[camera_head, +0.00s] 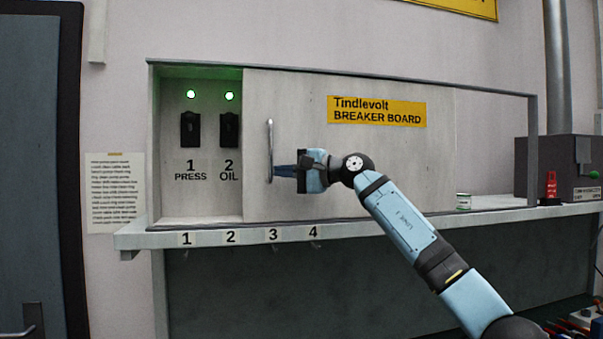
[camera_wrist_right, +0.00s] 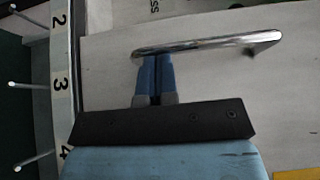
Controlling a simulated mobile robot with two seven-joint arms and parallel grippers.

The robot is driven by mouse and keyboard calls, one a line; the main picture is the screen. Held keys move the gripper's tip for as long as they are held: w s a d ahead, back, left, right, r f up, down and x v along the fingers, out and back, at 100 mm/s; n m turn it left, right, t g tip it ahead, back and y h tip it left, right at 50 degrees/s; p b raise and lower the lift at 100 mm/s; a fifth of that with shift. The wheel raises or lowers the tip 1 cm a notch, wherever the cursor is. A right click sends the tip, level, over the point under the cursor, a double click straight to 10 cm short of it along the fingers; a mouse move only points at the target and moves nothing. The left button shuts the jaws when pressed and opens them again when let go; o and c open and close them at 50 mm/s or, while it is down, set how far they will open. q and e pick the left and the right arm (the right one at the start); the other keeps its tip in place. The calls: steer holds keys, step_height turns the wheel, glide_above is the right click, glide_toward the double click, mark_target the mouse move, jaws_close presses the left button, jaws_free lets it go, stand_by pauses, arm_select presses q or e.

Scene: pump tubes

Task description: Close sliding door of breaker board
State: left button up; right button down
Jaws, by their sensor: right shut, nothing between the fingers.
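The breaker board's sliding door (camera_head: 350,175) is a pale panel with a yellow "Tindlevolt BREAKER BOARD" label (camera_head: 376,112). It stands partly open, with the left end of the breaker board (camera_head: 190,195) uncovered. A metal bar handle (camera_head: 269,150) stands upright near the door's left edge. My right gripper (camera_head: 276,171) is at the handle's lower half, coming from the right. In the right wrist view the closed blue fingers (camera_wrist_right: 154,75) reach the handle (camera_wrist_right: 205,45), touching or nearly touching it. Nothing is between the fingers. My left gripper is not in view.
Two black breakers (camera_head: 190,129), labelled 1 PRESS and 2 OIL, sit under lit green lamps in the open part. A shelf (camera_head: 350,229) with numbered hooks runs below.

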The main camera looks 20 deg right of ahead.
steer(key=a+p, duration=0.1)
steer(key=a, duration=2.1)
steer(key=shift+r, duration=0.1)
